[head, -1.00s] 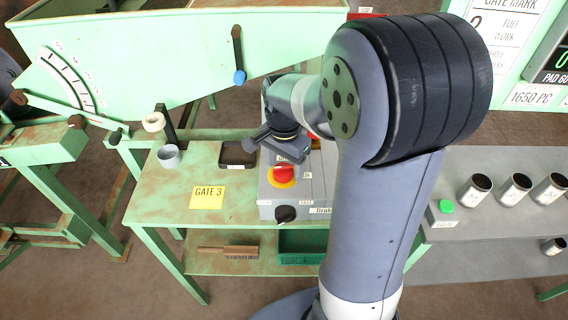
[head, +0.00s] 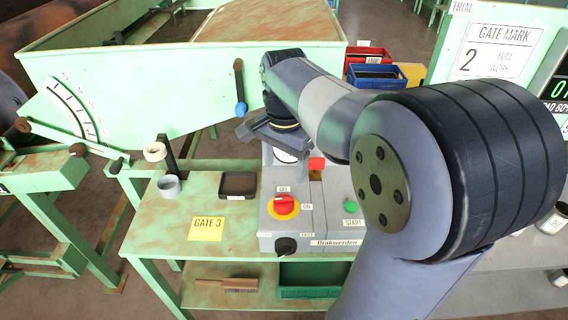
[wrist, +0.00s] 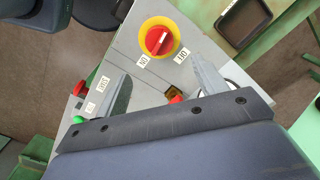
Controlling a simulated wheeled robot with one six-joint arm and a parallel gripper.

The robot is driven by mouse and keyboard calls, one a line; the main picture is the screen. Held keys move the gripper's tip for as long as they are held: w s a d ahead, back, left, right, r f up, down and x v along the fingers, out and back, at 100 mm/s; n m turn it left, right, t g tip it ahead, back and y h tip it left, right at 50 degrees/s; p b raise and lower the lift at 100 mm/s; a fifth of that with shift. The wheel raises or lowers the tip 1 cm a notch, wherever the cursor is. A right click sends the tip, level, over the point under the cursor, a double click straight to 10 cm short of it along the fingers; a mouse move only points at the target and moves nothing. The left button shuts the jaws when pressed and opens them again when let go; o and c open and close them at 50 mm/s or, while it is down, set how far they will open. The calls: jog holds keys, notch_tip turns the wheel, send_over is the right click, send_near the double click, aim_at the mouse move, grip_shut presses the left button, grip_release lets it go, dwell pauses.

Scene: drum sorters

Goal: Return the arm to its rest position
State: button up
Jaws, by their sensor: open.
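My gripper (head: 262,132) is above the back of the grey control box (head: 333,210) on the green table in the head view. In the wrist view my gripper (wrist: 160,90) shows two separated fingers with nothing between them but the box below. The box carries a red rotary switch on a yellow disc (head: 284,206), also in the wrist view (wrist: 159,40), a green start button (head: 351,206) and a black knob (head: 286,245). My arm's links hide part of the box's right side.
A black tray (head: 238,185), a grey ring (head: 169,186) and a yellow GATE 3 sign (head: 206,229) are on the table. A brush (head: 228,284) and green bin (head: 306,279) are on the lower shelf. A green hopper (head: 180,85) stands behind, close to my gripper.

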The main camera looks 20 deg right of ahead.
aim_at(284, 197)
jog(key=shift+f, duration=0.1)
notch_tip(284, 197, down, 11)
jog(key=shift+r+p, duration=0.1)
jog(key=shift+p, duration=0.3)
jog(key=shift+r+n, duration=0.1)
jog(key=shift+n, duration=0.2)
